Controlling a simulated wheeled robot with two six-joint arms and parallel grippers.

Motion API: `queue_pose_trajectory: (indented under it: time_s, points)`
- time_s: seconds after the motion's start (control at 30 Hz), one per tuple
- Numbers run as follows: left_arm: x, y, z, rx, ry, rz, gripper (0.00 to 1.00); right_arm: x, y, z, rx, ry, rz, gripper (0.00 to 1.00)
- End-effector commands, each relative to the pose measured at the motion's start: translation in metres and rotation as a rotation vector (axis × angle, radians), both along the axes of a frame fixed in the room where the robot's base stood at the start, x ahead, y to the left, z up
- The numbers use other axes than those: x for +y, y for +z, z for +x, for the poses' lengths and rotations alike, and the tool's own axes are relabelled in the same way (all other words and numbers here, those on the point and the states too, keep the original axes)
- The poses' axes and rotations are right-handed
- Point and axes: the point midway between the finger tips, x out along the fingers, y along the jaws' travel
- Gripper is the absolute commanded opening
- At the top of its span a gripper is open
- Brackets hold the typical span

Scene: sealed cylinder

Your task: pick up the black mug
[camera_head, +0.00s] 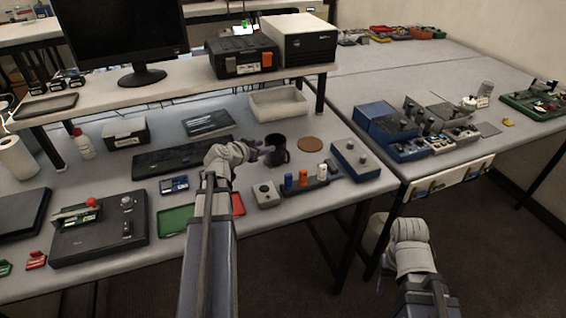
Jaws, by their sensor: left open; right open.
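The black mug (277,153) stands upright on the lower worktop of the bench, left of a round brown coaster. My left gripper (264,151) is open at the mug's left side, reaching in from the left. Its fingertips are close to the mug or overlap it in the picture; I cannot tell whether they touch. Part of the mug's left side is hidden by the gripper. My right gripper (383,262) is open and empty, low above the floor in front of the bench, far from the mug. Its fingers are hard to make out.
The coaster (311,144) lies right of the mug, and a white bin (279,103) stands behind it. A rack with coloured knobs (305,181) and a grey box (266,194) stand in front. A blue box (355,160) is further right. A raised shelf (190,83) spans the back.

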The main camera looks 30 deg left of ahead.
Motion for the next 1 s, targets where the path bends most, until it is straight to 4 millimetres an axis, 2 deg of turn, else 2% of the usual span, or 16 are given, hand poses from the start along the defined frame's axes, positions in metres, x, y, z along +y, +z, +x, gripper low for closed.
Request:
queue_pose_trajectory:
  time_s: [0.53,0.8,1.0]
  points:
    - [-0.007,0.004,-0.003,-0.041,-0.058,-0.026,0.48,0.000,-0.004,0.000,0.000,0.000,0.000,0.50]
    - [-0.009,-0.007,0.019,-0.041,-0.059,-0.024,0.48,0.000,-0.015,0.000,0.000,0.000,0.000,0.50]
    - [-0.010,-0.007,0.022,-0.041,-0.057,-0.025,0.48,0.000,-0.016,0.000,0.000,0.000,0.000,0.50]
